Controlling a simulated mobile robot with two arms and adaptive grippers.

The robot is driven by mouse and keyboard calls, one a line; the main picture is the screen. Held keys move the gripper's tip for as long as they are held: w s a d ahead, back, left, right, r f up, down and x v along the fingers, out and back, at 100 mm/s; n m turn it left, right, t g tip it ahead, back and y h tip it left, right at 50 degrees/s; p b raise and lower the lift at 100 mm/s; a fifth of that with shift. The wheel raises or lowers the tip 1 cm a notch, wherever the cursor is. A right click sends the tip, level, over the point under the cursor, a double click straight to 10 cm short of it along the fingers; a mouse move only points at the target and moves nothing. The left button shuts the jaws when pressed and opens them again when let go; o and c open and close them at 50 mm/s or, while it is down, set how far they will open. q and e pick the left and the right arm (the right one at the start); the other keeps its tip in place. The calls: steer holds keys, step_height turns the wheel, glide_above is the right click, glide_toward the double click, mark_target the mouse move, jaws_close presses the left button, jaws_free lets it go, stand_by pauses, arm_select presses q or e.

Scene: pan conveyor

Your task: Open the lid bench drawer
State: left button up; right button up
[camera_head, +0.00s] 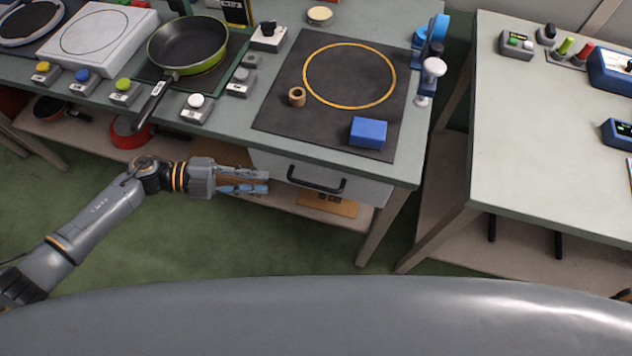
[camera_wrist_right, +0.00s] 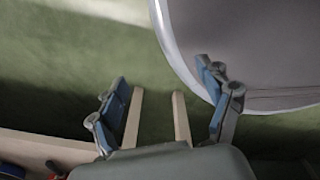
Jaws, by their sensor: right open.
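The lid bench drawer (camera_head: 361,186) has a grey front under the bench's front edge and looks shut. Its dark bar handle (camera_head: 317,189) runs across the front. My left gripper (camera_head: 268,181) is just left of the handle, pointing right, with its two fingers apart and nothing between them. A small gap shows between the fingertips and the handle; I cannot tell their heights exactly. My right gripper (camera_wrist_right: 164,103) shows in the right wrist view, open and empty, with green floor beyond. It is not seen in the head view.
A second table (camera_head: 540,150) stands right. Green floor is clear in front.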

mark_target(306, 184)
arm_select(q)
steer(key=p+x, duration=0.1)
steer(key=x, duration=0.6)
steer(key=shift+d+r, duration=0.15)
steer(key=shift+r, duration=0.05)
steer(key=x, duration=0.4)
steer(key=shift+w+f+p, duration=0.1)
steer(key=shift+p, duration=0.2)
steer(key=shift+d+f, duration=0.2)
steer(key=shift+d, duration=0.4)
arm_select(e)
steer(key=shift+a+r, duration=0.65)
steer(key=shift+r, duration=0.3)
arm_select(q)
jaws_close()
